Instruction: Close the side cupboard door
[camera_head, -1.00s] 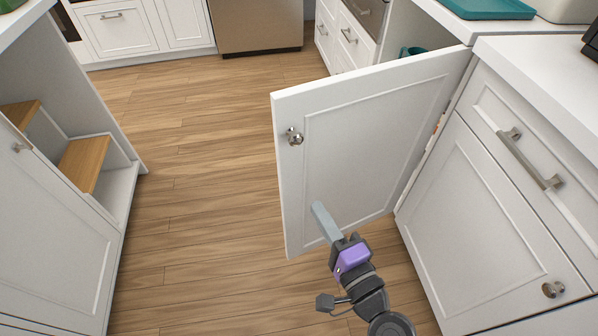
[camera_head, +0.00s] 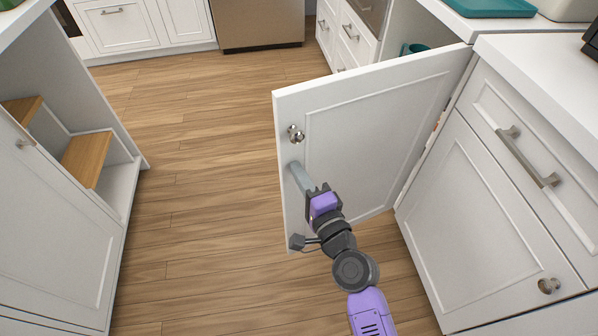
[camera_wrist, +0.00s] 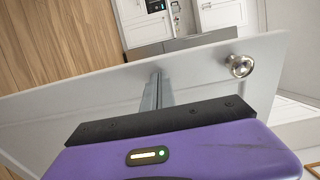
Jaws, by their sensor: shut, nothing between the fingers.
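The side cupboard door (camera_head: 375,140) is white and stands wide open, hinged on its right side to the cabinet. Its round metal knob (camera_head: 295,134) is near the upper left corner of the face towards me. My gripper (camera_head: 295,168) is shut and empty, just below the knob, in front of the door's left edge strip. In the wrist view, the fingers (camera_wrist: 157,80) reach to the door panel (camera_wrist: 100,92), with the knob (camera_wrist: 239,66) to their right. I cannot tell whether the fingertips touch the door.
The open cupboard, with a teal item (camera_head: 414,49) inside, is behind the door. A drawer cabinet (camera_head: 500,190) stands at the right. An open shelf unit (camera_head: 122,190) stands at the left. The wooden floor (camera_head: 200,160) between is clear.

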